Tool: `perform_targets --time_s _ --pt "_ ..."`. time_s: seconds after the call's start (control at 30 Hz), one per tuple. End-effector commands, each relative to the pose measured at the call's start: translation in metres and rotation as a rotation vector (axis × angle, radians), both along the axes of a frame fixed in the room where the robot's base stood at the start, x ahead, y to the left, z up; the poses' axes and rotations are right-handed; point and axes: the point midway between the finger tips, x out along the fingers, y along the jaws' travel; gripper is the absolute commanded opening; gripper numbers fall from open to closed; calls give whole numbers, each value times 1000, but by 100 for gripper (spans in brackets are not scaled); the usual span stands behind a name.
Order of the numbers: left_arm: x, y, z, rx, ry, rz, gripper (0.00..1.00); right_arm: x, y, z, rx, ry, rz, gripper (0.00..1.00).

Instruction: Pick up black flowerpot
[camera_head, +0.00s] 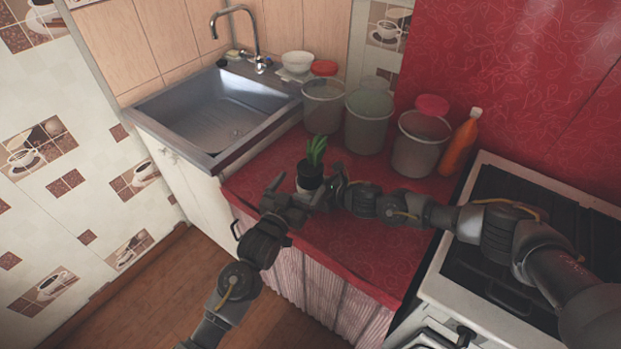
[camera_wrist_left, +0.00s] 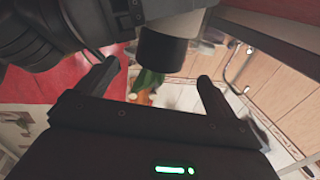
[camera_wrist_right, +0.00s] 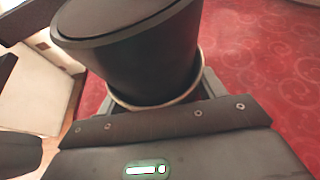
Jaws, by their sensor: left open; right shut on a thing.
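The black flowerpot (camera_head: 309,174) with a green plant (camera_head: 316,151) is at the near left part of the red counter in the head view; whether it touches the counter is hard to tell. My right gripper (camera_head: 333,184) reaches it from the right and is shut on it. In the right wrist view the pot (camera_wrist_right: 140,55) fills the top, with a pale ring near my jaws; the fingertips are mostly hidden. My left gripper (camera_head: 291,191) is open just left of the pot. In the left wrist view the pot (camera_wrist_left: 163,52) and leaves (camera_wrist_left: 148,83) show beyond its spread fingers.
Clear containers (camera_head: 322,105) with red lids and an orange bottle (camera_head: 461,143) stand behind on the red counter (camera_head: 365,235). A steel sink (camera_head: 222,105) and white bowl (camera_head: 298,62) are at the back left. A stove (camera_head: 560,215) is at the right. The counter's front part is bare.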

Motion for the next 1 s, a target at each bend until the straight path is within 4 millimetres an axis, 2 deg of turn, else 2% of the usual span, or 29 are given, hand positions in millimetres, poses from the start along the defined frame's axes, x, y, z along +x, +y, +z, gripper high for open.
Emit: perform_targets --time_s 0.27,0.6,0.87,1.0 --pt "9 -5 1 0 -1 -1 93 0 -1 0 -1 0 -1 44" --pt "49 -23 3 1 0 -1 93 0 -1 0 -1 0 -2 44" --pt "52 -24 2 0 0 -1 93 0 -1 0 -1 0 -2 44" --pt "51 -24 2 1 0 -1 77 0 -1 0 -1 0 -2 44"
